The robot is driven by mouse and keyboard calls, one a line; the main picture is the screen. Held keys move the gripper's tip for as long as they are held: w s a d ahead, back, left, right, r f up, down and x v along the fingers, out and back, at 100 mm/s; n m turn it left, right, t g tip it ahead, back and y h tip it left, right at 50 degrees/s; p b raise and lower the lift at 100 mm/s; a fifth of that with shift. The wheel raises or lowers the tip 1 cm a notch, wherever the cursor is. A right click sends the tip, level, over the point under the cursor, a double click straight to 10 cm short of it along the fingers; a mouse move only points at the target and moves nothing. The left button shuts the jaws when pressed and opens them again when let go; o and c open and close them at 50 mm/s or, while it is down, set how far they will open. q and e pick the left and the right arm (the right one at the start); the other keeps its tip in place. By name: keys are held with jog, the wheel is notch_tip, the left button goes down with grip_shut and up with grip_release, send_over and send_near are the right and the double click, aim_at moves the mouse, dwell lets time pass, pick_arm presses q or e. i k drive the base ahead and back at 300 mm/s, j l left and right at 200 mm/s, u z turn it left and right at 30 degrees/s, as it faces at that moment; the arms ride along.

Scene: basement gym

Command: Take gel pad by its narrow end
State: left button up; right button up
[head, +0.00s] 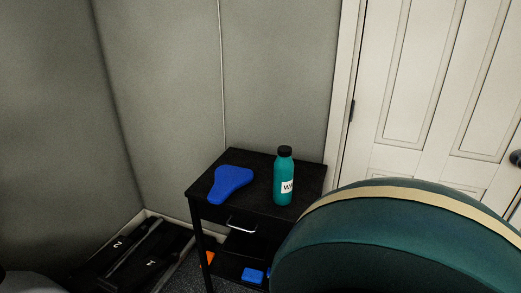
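The gel pad is most likely the blue saddle-shaped pad (230,181) lying flat on the black side table (257,209). Its broad end is toward the back and right, and its narrow end points to the front left, near the table's left front edge. Neither of my grippers shows in the head view.
A teal bottle (281,185) with a black cap stands upright right of the pad. A large green rounded object (400,250) with a tan band fills the lower right. Blue items (252,275) lie on the lower shelf. Black cases (130,255) lie at left. A white door (430,90) stands behind.

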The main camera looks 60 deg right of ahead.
aim_at(228, 178)
jog(key=z, duration=1.55)
jog(key=i+j+z, duration=0.1)
jog(key=j, duration=0.25)
jog(key=i+j+z, duration=0.1)
jog(key=j, duration=0.25)
jog(key=j+z, duration=0.1)
jog(key=j, duration=0.25)
jog(key=i, duration=0.05)
